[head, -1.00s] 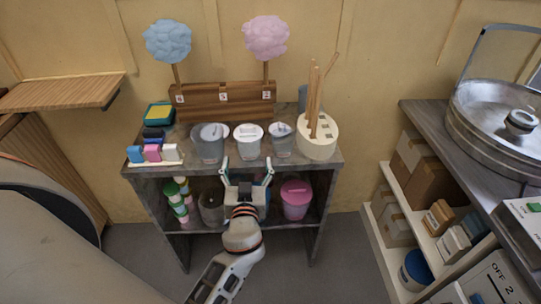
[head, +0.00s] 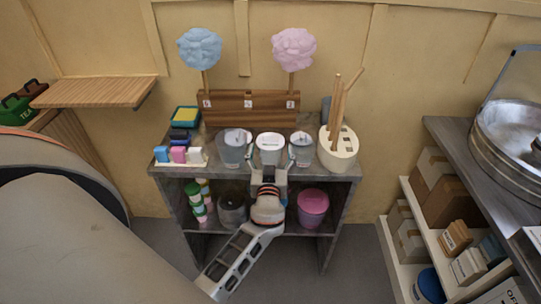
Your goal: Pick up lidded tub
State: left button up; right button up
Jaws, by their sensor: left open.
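Three tubs stand in a row on the stand's top: a grey one (head: 234,152) at left, a white one (head: 270,153) in the middle and a smaller grey one (head: 302,153) at right. The middle tub has a white top with a dark mark, which looks like a lid. My right gripper is out of view.
Grey tubs flank the middle tub closely. A wooden rack (head: 248,107) with cotton candy stands behind, and a cream holder with sticks (head: 338,150) is at right. Small coloured blocks (head: 179,155) sit at left. The shelf below holds a green-and-pink stack (head: 198,205) and a grey pot (head: 232,211).

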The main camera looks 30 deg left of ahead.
pick_arm(q)
jog(key=c, duration=0.8)
jog(key=shift+o, duration=0.2)
jog(key=shift+r, duration=0.1)
